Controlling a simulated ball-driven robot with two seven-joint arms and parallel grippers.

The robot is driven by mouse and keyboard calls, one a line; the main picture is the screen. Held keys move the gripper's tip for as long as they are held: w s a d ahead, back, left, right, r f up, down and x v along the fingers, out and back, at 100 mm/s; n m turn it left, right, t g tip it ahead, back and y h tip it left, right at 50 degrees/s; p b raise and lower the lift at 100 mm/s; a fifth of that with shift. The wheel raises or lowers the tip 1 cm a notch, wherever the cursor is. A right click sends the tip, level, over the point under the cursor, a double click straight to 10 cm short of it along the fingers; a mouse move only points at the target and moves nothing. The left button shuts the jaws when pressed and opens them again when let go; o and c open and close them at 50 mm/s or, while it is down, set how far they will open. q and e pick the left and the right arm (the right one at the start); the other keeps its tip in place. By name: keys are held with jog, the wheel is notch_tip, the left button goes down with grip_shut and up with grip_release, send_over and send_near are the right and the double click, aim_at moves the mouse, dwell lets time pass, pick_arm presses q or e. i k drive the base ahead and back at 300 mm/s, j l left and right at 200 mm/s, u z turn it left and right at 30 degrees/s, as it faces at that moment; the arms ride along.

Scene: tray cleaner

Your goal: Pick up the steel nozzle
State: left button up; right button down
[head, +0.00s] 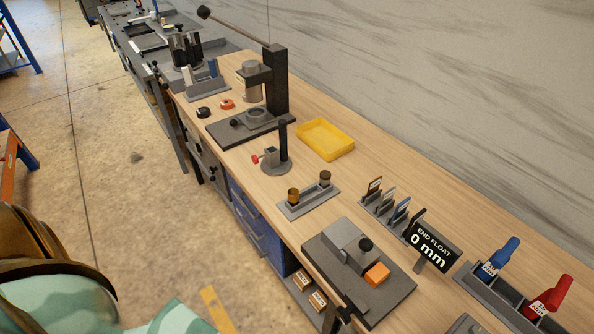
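I cannot pick out a steel nozzle for certain in the head view. A grey two-place holder (308,203) on the wooden bench carries a brass-coloured cylinder (293,196) and a darker, greyish cylinder (325,178), both upright. The darker one may be steel, but it is too small to tell. Neither of my grippers is in view, so their fingers and anything in them are hidden.
The long wooden bench (375,172) runs along a wall. A lever press (277,80), a yellow tray (325,139), a small stand (282,150), a dark fixture plate (390,300) with an orange block and an "END FLOAT 0 mm" sign (432,247) stand on it.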

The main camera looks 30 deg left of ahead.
aim_at(325, 176)
jog(key=j+z, duration=0.5)
jog(key=j, duration=1.2)
jog(key=i, duration=0.05)
